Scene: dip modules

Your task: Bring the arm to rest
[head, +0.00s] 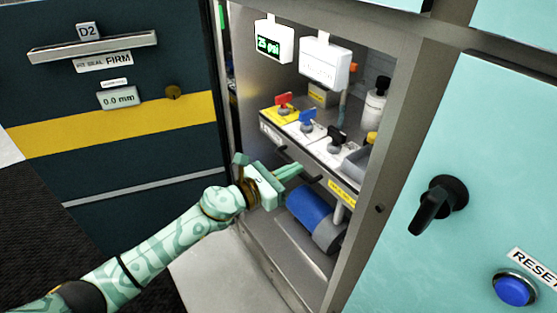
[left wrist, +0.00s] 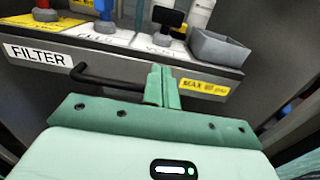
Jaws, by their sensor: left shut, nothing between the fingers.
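My left arm comes in from the lower left in the head view. Its gripper (head: 293,172) is shut and empty, in front of the open cabinet bay, just below the shelf with the valves. In the left wrist view the closed fingers (left wrist: 161,86) stand together before the shelf's front edge. A black bar handle (left wrist: 105,82) runs along that edge beside the fingers; I cannot tell whether they touch. My right gripper is not in view.
The shelf carries red (head: 284,101), blue (head: 307,117) and black (head: 336,136) valve handles. A blue cylinder (head: 311,207) lies below. The dark D2 panel (head: 110,170) stands left. A teal panel (head: 480,130) with a black knob (head: 438,204) and blue button (head: 513,289) stands right.

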